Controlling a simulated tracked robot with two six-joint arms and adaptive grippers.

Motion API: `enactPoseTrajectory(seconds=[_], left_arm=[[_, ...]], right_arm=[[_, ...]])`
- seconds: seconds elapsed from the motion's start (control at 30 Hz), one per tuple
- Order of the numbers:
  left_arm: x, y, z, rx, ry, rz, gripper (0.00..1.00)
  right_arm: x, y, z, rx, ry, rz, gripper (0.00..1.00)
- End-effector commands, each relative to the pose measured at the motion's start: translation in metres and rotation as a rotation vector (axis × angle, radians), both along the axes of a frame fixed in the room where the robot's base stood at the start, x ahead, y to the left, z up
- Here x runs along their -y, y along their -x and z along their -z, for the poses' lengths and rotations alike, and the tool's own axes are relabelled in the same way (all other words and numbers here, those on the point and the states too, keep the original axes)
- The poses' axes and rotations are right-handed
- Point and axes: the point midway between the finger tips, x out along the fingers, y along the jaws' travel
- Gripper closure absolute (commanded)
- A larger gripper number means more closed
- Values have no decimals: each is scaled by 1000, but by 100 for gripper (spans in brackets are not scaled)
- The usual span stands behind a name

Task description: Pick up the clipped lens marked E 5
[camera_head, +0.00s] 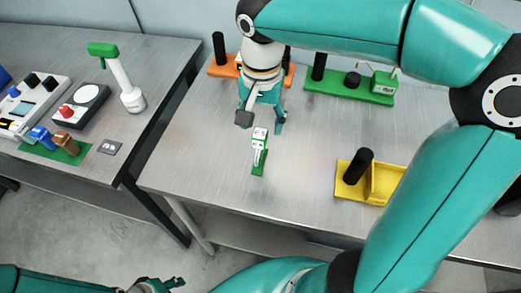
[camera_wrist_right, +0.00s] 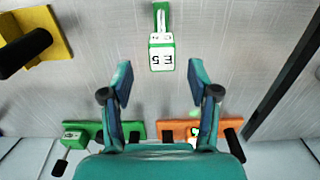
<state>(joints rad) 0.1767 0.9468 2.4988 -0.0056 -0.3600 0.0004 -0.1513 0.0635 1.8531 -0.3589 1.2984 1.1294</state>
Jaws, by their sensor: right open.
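The clipped lens marked E 5 (camera_wrist_right: 161,55) is a small white and green piece with a green strip. In the head view the lens (camera_head: 259,147) rests on the right-hand table. My right gripper (camera_head: 262,123) hangs over the table just behind the lens. In the right wrist view its fingers (camera_wrist_right: 160,78) are spread apart with nothing between them, and the lens lies just ahead of the fingertips, centred on the gap. My left gripper (camera_head: 160,286) shows at the bottom edge of the head view, partly cut off, away from the lens.
An orange base (camera_head: 222,69) and a green base (camera_head: 330,88) with black posts stand at the back. A yellow holder (camera_head: 382,186) with a black post stands at right. The left table (camera_head: 70,50) holds several devices. Bare tabletop surrounds the lens.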

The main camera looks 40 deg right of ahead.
Motion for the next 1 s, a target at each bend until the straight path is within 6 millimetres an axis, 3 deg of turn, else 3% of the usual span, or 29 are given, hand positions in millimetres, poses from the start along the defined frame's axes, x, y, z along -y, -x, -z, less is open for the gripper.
enactPoseTrajectory(seconds=[0.1, 0.37, 0.7, 0.97, 1.0], left_arm=[[0, 0, 1, 0, 0, 0, 57], [0, 0, 1, 0, 0, 0, 57], [0, 0, -2, 0, 0, 0, 57], [0, 0, -2, 0, 0, 0, 57], [0, 0, -2, 0, 0, 0, 57]], right_arm=[[-1, -1, 17, -1, 1, -2, 40], [-2, -1, 33, -2, 1, -4, 40], [-5, -1, 75, -2, 1, -4, 40], [-5, -2, 77, 2, 1, -5, 40], [-5, -2, 77, 1, 0, -5, 46]])
